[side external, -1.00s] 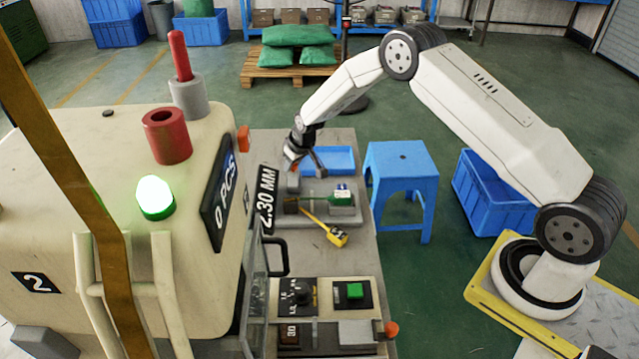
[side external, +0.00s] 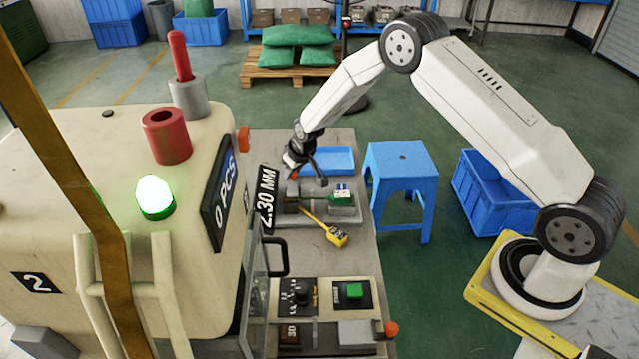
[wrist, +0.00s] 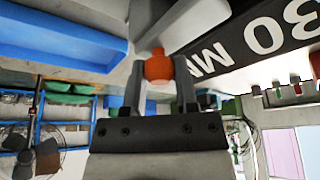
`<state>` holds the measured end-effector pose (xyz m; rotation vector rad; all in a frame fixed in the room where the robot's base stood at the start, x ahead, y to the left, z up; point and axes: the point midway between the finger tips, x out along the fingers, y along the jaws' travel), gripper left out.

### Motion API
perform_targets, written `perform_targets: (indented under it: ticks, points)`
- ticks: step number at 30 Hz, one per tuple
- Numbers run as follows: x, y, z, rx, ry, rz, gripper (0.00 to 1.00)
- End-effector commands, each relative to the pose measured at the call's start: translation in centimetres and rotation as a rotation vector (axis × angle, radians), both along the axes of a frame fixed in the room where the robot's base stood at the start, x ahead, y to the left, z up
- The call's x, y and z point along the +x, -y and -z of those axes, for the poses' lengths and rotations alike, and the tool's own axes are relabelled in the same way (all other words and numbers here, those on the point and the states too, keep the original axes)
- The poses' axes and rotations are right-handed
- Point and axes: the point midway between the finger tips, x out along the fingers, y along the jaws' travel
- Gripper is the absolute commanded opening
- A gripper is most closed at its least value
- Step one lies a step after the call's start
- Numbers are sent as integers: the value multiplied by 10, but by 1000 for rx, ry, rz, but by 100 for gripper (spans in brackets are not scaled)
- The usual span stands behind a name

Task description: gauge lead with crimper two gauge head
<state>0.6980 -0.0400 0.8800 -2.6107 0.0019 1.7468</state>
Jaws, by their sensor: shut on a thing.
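The gauge (side external: 345,212) is a grey fixture on the bench behind the black 2.30 MM display (side external: 268,200). A green part with a small coloured label (side external: 341,194) sits on its right. A yellow tag-like piece (side external: 337,237) with a yellow strip lies at the gauge's front edge. In the wrist view my gripper (wrist: 159,80) is shut on an orange knob (wrist: 158,67), with a finger on each side. Which part carries the knob is unclear. The lead's tip is not clear.
A blue tray (side external: 335,160) lies just behind the gauge; it also shows in the wrist view (wrist: 60,30). The machine (side external: 120,150) with a lit green lamp stands at left. A control panel with a green button (side external: 355,291) is in front. A blue stool (side external: 402,170) stands right.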

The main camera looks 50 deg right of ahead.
Motion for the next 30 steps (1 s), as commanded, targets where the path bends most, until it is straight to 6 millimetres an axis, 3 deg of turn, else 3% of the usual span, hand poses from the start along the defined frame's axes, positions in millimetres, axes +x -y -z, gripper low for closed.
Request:
perform_targets:
  ticks: [14,15,18,30]
  points:
    - [-11,-12,-1,2,-2,-4,0]
    - [-11,-13,-1,1,-3,-5,43]
    - [-11,-13,0,1,-3,-5,72]
    - [-10,-10,-2,0,1,-2,72]
